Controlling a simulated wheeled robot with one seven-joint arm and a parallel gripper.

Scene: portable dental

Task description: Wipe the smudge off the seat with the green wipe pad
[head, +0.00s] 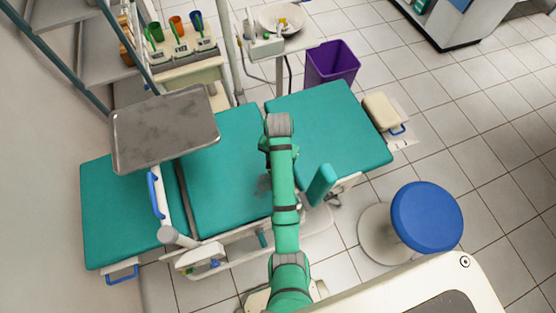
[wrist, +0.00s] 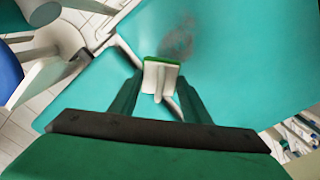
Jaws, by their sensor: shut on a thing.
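My gripper (wrist: 158,98) is shut on the white handle of the green wipe pad (wrist: 161,60) in the wrist view. The pad's green edge faces the smudge (wrist: 178,40), a dark grey blotch on the teal seat (wrist: 235,70), just beyond the pad. I cannot tell whether the pad touches the seat. In the head view the smudge (head: 263,185) shows at the left side of my arm, partly hidden by it, on the middle section of the seat (head: 220,165). The pad and fingertips are hidden behind my arm there.
A grey metal tray (head: 165,130) overhangs the seat's left part. A teal armrest (head: 321,185) stands right of my arm. A blue stool (head: 427,215) and purple bin (head: 332,63) stand on the floor. The right seat section (head: 335,125) is clear.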

